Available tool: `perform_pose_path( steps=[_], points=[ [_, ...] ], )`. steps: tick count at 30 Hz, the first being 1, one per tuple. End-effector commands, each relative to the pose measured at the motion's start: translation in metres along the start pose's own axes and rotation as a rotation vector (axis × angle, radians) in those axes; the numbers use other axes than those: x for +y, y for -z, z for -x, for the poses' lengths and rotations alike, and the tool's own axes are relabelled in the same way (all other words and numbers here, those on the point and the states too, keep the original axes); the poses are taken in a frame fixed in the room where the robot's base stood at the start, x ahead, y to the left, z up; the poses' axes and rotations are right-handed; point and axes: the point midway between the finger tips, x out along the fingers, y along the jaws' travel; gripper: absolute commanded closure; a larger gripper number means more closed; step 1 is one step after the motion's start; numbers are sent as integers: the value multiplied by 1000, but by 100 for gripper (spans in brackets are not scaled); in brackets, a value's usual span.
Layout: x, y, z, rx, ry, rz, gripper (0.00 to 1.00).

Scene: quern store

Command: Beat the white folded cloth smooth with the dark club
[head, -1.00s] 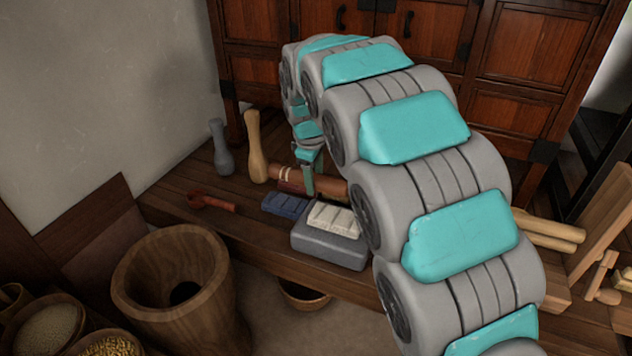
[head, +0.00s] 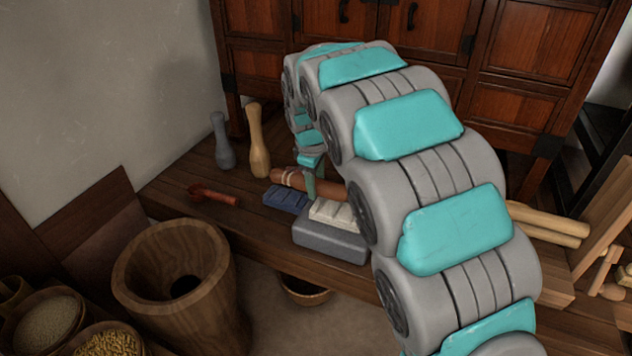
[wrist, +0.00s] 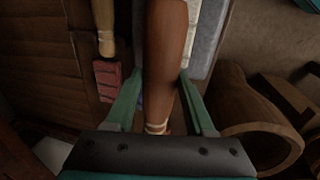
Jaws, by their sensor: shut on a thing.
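The dark club (head: 333,190), reddish brown with pale bands near its left end, is held in my gripper (head: 310,183). In the wrist view the club (wrist: 167,60) runs lengthwise between the two green fingers (wrist: 160,98), which are shut on it. The white folded cloth (head: 334,212) lies on a grey stone block (head: 330,241) at the front of the wooden platform. The club is just behind and above the cloth in the head view; the gap between them is hard to judge. My arm hides the club's right end.
A blue folded cloth (head: 286,199) lies left of the block. A red ladle-like tool (head: 215,195), a grey bottle-shaped club (head: 222,142) and a pale one (head: 257,142) are further left. A large wooden mortar (head: 180,285) stands in front. A red folded cloth (wrist: 107,80) shows in the wrist view.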

Motion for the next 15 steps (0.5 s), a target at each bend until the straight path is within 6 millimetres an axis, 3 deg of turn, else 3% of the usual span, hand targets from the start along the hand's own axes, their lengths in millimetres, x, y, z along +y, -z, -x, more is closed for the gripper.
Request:
perform_pose_path(
  steps=[12, 15],
  points=[
    [-8, -1, -38, -1, 1, 1, 100],
    [-7, -1, -34, 0, 0, 0, 100]
  ],
)
